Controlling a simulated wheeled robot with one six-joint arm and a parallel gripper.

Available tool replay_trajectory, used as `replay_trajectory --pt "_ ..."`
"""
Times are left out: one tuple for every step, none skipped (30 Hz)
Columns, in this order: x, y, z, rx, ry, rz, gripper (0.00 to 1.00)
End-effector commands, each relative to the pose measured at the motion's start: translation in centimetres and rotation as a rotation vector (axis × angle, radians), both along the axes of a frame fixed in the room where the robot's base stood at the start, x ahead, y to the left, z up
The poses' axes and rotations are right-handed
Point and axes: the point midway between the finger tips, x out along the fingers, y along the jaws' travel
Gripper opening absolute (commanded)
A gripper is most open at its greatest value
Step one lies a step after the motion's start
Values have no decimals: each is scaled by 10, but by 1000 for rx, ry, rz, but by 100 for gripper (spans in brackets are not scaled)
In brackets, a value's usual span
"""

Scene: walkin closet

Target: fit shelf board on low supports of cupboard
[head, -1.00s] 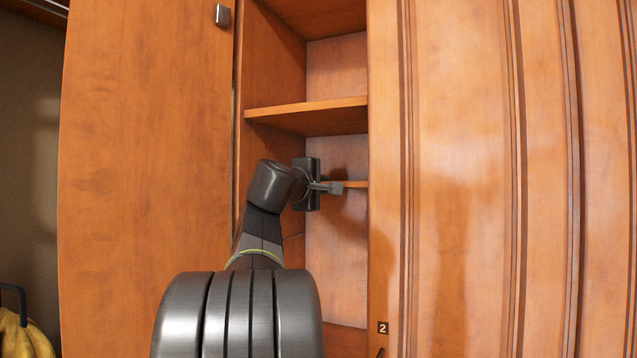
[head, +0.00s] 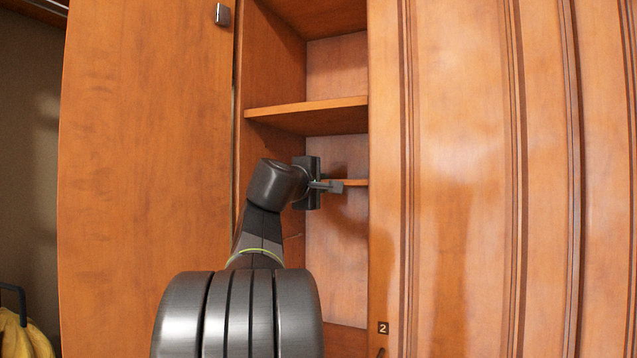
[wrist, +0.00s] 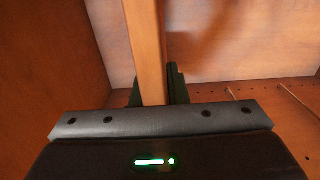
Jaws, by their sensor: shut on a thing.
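The shelf board (head: 355,183) is a thin orange-brown wooden strip seen edge-on inside the open cupboard (head: 337,255), below a fixed shelf. My gripper (head: 332,186) is shut on its front edge. In the wrist view the board (wrist: 147,45) runs away from between the dark fingers (wrist: 160,88) as a narrow strip, and the cupboard's inner walls lie around it. In the head view my gripper and arm hide the board's left part. Small marks or holes (wrist: 232,93) show on an inner wall. I cannot make out the low supports clearly or whether the board touches them.
A fixed shelf (head: 310,117) spans the cupboard above my gripper. An open door (head: 145,180) stands on the left, and panelled doors (head: 460,180) close off the right, beside a small "2" label (head: 383,328).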

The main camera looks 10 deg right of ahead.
Motion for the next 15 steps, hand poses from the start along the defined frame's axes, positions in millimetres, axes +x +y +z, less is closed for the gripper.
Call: replay_trajectory --pt "0 -1 5 -6 -8 1 0" --pt "0 -1 5 -6 -8 1 0" --pt "0 -1 5 -6 -8 1 0" --pt "0 -1 5 -6 -8 1 0" --pt "0 -1 5 -6 -8 1 0" --pt "0 -1 6 -8 -10 1 0" --pt "-1 -1 6 -7 -11 1 0" --pt "-1 -1 6 -7 -10 1 0" --pt "-2 0 5 -8 -9 1 0" --pt "-2 1 5 -7 -9 2 0" --pt "-3 2 4 -7 -9 2 0" --pt "-5 3 4 -6 -8 2 0" --pt "-6 4 3 -6 -7 2 0" --pt "-7 5 3 -5 -6 2 0" --pt "-8 6 2 -5 -5 2 0"
